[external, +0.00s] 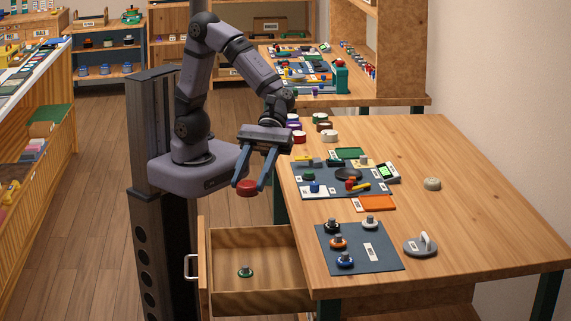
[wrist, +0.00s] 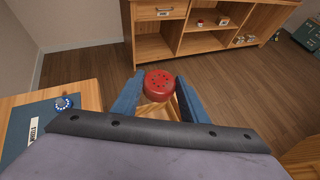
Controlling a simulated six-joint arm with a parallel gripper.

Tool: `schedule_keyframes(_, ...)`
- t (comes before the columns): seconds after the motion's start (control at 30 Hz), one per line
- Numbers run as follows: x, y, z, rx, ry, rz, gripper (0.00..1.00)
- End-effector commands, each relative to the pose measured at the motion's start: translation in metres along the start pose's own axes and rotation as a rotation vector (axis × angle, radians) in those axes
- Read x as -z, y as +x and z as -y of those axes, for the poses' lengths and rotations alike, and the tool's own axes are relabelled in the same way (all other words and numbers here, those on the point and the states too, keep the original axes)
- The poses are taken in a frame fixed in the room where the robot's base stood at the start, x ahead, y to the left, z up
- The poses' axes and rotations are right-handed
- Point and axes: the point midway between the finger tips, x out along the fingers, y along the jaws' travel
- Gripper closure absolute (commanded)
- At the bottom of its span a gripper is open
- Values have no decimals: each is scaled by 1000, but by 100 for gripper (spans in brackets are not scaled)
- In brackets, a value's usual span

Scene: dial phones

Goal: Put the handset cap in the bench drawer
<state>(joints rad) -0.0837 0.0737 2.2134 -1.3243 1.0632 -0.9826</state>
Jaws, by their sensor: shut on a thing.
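The handset cap, a round red disc with small dark holes (wrist: 160,83), sits between my fingertips in the wrist view. It also shows in the external view (external: 247,188). My gripper (external: 249,186) is shut on the cap, holds it in the air and points down. The bench drawer (external: 285,270) is pulled open at the bench's left side, below the cap. In the external view the cap appears above the drawer's far wall; I cannot tell whether it is over the opening. A green-based part with a grey knob (external: 245,271) lies in the drawer, whose remaining floor looks bare.
The bench top (external: 470,210) stands right of my gripper. It holds a dark mat with several knobbed parts (external: 370,265), a blue tool mat (external: 325,193), an orange tray (external: 376,203) and a grey handled disc (external: 420,246). Several round caps (external: 322,126) stand at its far left corner.

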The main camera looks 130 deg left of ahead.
Motion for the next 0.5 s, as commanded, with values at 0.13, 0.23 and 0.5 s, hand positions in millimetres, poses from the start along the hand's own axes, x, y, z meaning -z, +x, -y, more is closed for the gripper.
schedule_keyframes(0.13, 1, 8, 30, 56, 29, 2, 82)
schedule_keyframes(0.23, 17, 17, 28, 57, 20, -1, 82)
schedule_keyframes(0.5, 60, 40, 28, 56, 19, -1, 82)
